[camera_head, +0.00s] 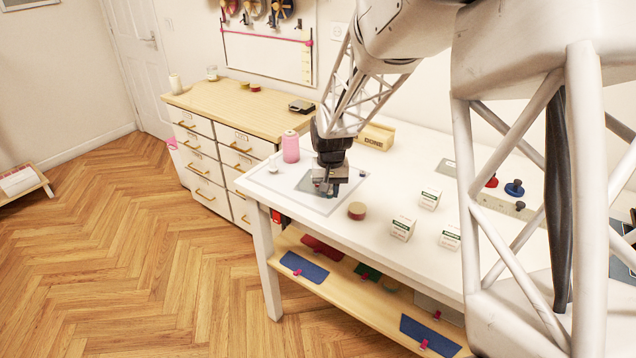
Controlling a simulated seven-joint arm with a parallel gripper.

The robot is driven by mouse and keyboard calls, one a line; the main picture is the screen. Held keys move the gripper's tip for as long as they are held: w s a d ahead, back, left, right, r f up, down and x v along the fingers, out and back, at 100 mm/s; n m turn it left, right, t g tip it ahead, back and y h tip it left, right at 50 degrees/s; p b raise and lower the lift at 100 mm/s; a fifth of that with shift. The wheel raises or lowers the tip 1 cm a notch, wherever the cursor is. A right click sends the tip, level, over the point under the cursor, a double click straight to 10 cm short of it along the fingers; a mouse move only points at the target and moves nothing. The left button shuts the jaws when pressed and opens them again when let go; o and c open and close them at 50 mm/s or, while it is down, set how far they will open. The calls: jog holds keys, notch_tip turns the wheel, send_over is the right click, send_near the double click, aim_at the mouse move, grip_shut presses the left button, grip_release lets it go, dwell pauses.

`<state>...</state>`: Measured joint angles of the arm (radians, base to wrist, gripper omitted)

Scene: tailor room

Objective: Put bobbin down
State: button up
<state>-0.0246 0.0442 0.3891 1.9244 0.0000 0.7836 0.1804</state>
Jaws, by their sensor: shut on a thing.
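My gripper (328,188) points down just above the white table, over a grey-green square inside a pale framed mat (307,206). It is shut on a small dark teal thing, which I take as the bobbin (322,187). The fingers hide most of it, and I cannot tell whether it touches the mat.
A pink thread spool (291,147) stands left of my gripper. A wooden box (376,137) is behind. Blue (514,188) and red knobs lie far right.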

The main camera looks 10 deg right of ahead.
jog(key=shift+w, duration=0.1)
jog(key=w, duration=0.5)
jog(key=w+f, duration=0.1)
jog(key=w, duration=1)
jog(key=shift+a+f, duration=0.15)
jog(key=shift+f, duration=0.1)
jog(key=shift+s+f, duration=0.1)
jog(key=shift+f, duration=1.65)
jog(key=shift+f, duration=0.15)
jog(key=o, duration=0.9)
notch_tip(320, 180, up, 12)
jog(key=shift+r, duration=0.15)
